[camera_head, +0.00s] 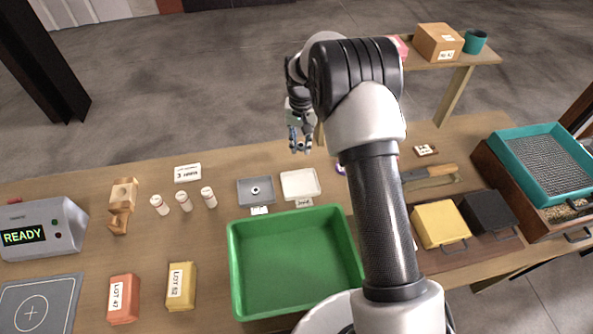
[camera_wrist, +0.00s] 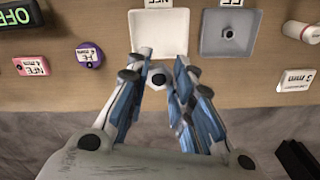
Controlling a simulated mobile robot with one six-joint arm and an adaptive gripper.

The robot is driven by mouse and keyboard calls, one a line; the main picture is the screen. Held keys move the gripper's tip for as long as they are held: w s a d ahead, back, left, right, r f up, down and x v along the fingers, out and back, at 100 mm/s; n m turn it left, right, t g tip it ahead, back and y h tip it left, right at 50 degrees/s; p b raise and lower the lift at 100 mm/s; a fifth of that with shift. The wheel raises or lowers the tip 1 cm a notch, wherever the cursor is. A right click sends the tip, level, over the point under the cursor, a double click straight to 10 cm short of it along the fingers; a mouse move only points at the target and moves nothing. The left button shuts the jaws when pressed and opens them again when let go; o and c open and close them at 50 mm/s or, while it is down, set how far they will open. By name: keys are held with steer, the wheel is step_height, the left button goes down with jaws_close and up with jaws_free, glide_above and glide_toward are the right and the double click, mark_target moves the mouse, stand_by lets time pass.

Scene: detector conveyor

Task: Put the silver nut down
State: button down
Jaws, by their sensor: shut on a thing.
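The silver nut (camera_wrist: 158,79) is held between the fingertips of my gripper (camera_wrist: 157,84) in the wrist view. My gripper also shows in the head view (camera_head: 300,147), above the far part of the table, behind the two small trays. A white tray (camera_head: 316,193) lies empty; in the wrist view this white tray (camera_wrist: 159,51) is just beyond the held nut. Beside it a grey tray (camera_head: 242,201) holds another small nut (camera_head: 255,190). The grey tray (camera_wrist: 210,48) and that nut (camera_wrist: 228,34) also show in the wrist view.
A green bin (camera_head: 236,270) stands in front of the trays. Several white vials (camera_head: 184,201) stand left of the grey tray. Pink (camera_wrist: 88,56) and purple (camera_wrist: 31,66) labelled pieces lie left of the white tray in the wrist view. My arm hides part of the table.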

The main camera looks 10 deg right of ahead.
mark_target(300, 186)
step_height(300, 186, down, 20)
steer(key=shift+r+b, duration=0.1)
steer(key=shift+b, duration=0.45)
steer(key=shift+s, duration=0.1)
steer(key=shift+f, duration=0.2)
steer(key=c, duration=1.8)
jaws_free()
steer(key=o, duration=0.4)
